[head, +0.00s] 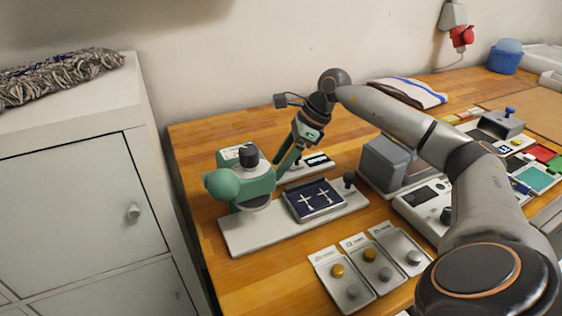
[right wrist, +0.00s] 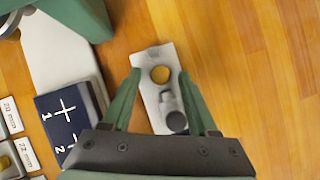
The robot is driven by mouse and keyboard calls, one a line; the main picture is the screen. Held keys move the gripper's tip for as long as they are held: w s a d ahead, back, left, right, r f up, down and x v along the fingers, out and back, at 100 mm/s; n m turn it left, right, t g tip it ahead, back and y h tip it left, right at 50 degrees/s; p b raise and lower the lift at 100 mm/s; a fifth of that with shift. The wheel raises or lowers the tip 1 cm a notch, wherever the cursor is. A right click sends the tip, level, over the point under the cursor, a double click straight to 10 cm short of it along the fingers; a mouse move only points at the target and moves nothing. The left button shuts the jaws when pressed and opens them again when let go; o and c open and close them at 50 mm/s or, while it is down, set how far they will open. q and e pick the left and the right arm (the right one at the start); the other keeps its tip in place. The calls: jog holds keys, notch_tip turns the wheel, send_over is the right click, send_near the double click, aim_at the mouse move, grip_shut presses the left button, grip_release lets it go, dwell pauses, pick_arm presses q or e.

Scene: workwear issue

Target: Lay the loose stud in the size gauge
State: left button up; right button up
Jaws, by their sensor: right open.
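A gold round stud (right wrist: 160,74) sits on a narrow pale metal plate (right wrist: 152,103) in the right wrist view; I take the plate to be the size gauge. A dark round piece (right wrist: 177,121) is at the plate's near end. My right gripper (right wrist: 157,76) is open, with one finger on each side of the plate and stud. In the head view the right gripper (head: 283,172) points down behind the dark blue tray, and its fingers partly hide this spot. I cannot tell whether the fingers touch anything. My left gripper is not in view.
A green press (head: 255,182) stands left of the gripper on a pale base (head: 242,237). The dark blue tray (head: 334,211) has two cross marks. Three labelled plates (head: 326,262) with knobs lie in front. A grey block (head: 383,163) stands right. Wood at the back left is clear.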

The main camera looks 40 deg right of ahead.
jog(key=shift+r, duration=0.1)
jog(key=shift+r, duration=0.25)
jog(key=p+v, duration=0.1)
jog(key=v, duration=1)
jog(key=shift+s+d+r, duration=0.15)
jog(key=shift+d+r, duration=0.05)
jog(key=shift+r, duration=0.1)
